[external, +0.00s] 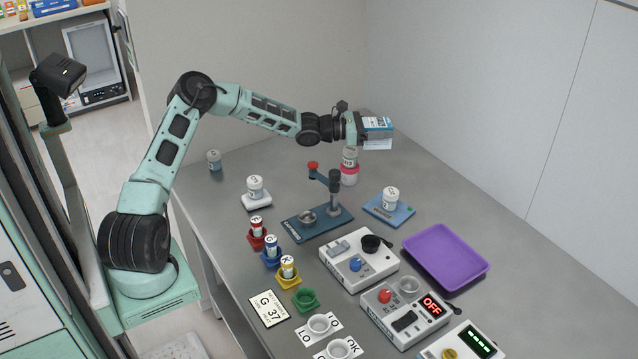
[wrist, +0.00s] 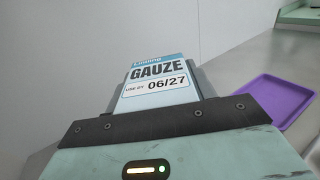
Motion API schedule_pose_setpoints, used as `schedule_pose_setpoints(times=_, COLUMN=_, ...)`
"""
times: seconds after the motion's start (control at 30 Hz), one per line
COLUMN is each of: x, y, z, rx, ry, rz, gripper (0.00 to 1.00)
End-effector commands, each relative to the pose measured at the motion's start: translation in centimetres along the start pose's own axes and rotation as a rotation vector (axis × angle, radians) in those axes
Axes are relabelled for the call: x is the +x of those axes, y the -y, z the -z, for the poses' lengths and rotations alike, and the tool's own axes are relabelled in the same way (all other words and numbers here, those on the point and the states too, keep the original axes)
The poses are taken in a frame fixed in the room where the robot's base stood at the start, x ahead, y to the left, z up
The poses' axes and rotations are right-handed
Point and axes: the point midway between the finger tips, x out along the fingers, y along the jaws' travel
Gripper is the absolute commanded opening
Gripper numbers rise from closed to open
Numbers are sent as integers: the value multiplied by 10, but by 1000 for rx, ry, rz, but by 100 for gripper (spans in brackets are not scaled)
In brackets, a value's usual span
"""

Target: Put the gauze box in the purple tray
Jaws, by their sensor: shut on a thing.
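The gauze box (external: 377,125) is blue and white and sits in my gripper (external: 361,128), held up over the far part of the table. In the wrist view the gauze box (wrist: 158,82) shows its label "GAUZE" and "06/27" between the jaws of my gripper (wrist: 155,105). The purple tray (external: 446,257) lies on the table at the right, nearer the camera than the box, and looks empty. The purple tray also shows at the right of the wrist view (wrist: 272,97).
A blue stand with a red-knobbed lever (external: 318,222), a bottle on a blue pad (external: 390,200) and several device boxes (external: 360,262) lie left of the tray. The table's right side beyond the tray is clear.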

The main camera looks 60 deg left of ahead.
Motion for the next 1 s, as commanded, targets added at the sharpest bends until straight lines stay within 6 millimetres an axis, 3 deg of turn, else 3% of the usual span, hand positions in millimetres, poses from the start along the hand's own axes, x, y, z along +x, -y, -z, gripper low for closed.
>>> schedule_pose_setpoints(times=0.1, x=39, y=54, z=2, rx=2, ry=0, rz=116, gripper=31)
schedule_pose_setpoints(times=0.3, x=90, y=145, z=3, rx=2, ry=1, rz=304, gripper=31)
schedule_pose_setpoints(times=0.5, x=125, y=239, z=4, rx=1, ry=2, rz=484, gripper=31)
schedule_pose_setpoints(times=0.6, x=134, y=275, z=5, rx=1, ry=1, rz=552, gripper=31)
schedule_pose_setpoints(times=0.9, x=147, y=342, z=7, rx=0, ry=1, rz=673, gripper=31)
schedule_pose_setpoints(times=1.0, x=146, y=340, z=25, rx=-4, ry=-2, rz=671, gripper=31)
